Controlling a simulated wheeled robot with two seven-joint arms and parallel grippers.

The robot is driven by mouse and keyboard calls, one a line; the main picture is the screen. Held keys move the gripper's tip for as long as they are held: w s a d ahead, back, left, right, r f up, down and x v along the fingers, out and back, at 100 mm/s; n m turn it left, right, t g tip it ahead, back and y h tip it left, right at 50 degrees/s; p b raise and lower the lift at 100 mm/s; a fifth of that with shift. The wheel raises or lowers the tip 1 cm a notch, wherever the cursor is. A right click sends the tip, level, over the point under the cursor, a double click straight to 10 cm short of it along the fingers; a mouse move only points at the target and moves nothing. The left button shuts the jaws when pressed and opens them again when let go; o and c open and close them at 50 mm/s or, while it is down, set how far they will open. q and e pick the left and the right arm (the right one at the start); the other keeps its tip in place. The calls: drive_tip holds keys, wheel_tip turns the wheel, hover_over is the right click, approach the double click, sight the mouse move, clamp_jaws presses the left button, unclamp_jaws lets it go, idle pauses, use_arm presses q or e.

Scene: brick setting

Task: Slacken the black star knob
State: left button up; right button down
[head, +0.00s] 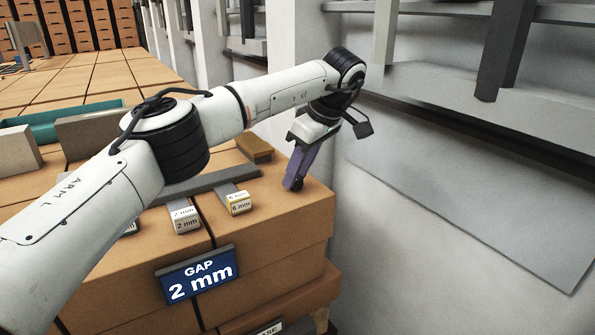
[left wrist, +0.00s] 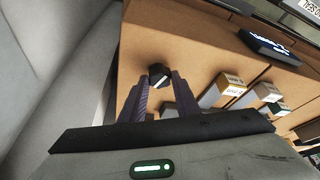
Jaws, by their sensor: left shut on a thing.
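The black star knob (left wrist: 158,73) sits at the tips of my left gripper's purple fingers in the left wrist view, over the tan brick face. My left gripper (left wrist: 158,86) is shut on it, one finger on each side. In the head view the left gripper (head: 295,185) points down at the right end of the brick top. There the fingers mostly hide the knob, and only a dark bit shows at the tips. My right gripper is in neither view.
Blocks labelled 2 mm (head: 186,219) and 6 mm (head: 238,203) lie left of the gripper. A blue "GAP 2 mm" sign (head: 198,275) is on the brick front. A brown block (head: 254,148) lies behind.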

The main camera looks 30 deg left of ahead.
sight(298, 178)
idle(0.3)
use_arm(q)
drive_tip(key=o, duration=1)
drive_tip(key=shift+o, duration=0.2)
wheel_tip(298, 178, up, 10)
